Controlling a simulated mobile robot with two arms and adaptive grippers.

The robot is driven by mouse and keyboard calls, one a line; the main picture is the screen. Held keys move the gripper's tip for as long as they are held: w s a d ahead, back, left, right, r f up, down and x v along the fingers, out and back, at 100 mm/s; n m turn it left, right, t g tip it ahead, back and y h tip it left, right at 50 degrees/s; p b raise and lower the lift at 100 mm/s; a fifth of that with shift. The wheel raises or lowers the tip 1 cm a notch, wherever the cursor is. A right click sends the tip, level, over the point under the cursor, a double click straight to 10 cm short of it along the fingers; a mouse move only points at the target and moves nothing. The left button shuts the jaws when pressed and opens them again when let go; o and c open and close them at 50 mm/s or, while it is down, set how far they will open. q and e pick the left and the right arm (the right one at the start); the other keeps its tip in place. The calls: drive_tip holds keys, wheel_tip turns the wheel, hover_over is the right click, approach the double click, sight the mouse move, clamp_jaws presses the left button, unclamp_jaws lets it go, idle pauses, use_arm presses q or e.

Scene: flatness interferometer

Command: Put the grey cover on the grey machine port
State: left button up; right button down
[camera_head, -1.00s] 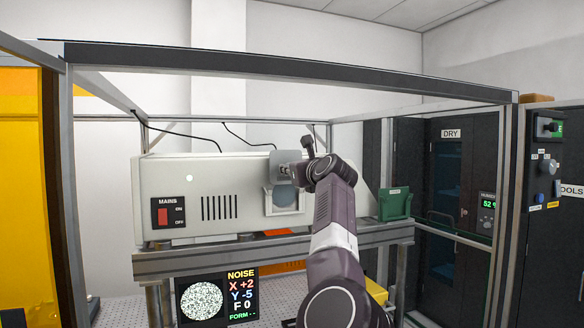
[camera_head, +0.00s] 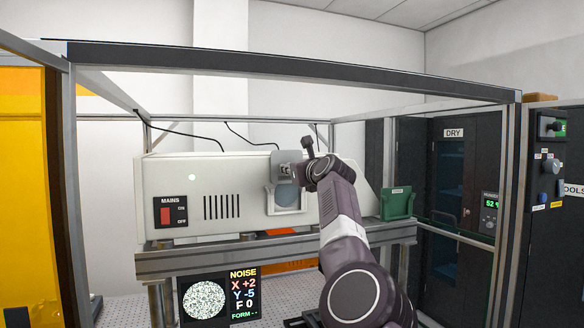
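The pale grey machine (camera_head: 235,175) stands on a raised shelf at the centre. Its port, with a light U-shaped frame (camera_head: 270,206), is on the right part of its front. The grey cover (camera_head: 282,156), a thin plate with a rounded top, stands upright at the port, its upper part rising above the frame. I cannot tell whether it is fully seated. My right gripper (camera_head: 289,171) is at the cover's front, with its fingers apparently closed on it. The wrist hides part of the contact. My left gripper is out of view.
A green holder (camera_head: 397,204) sits on the shelf (camera_head: 200,260) right of the machine. A dark frame beam (camera_head: 290,67) crosses above. A display (camera_head: 217,297) is below the shelf. A yellow panel (camera_head: 25,190) is at left and a dry cabinet (camera_head: 453,200) at right.

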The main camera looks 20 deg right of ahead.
drive_tip(key=shift+d+f, duration=0.1)
drive_tip(key=shift+f, duration=0.2)
idle(0.7)
drive_tip(key=shift+f+b, duration=0.5)
drive_tip(key=shift+f, duration=0.25)
idle(0.4)
drive_tip(key=shift+w+f+b, duration=0.1)
drive_tip(key=shift+f+b, duration=0.95)
drive_tip(key=shift+f, duration=0.9)
idle(1.4)
drive_tip(key=shift+f+b, duration=0.5)
drive_tip(key=shift+f, duration=0.75)
idle(0.6)
drive_tip(key=c, duration=1.6)
unclamp_jaws()
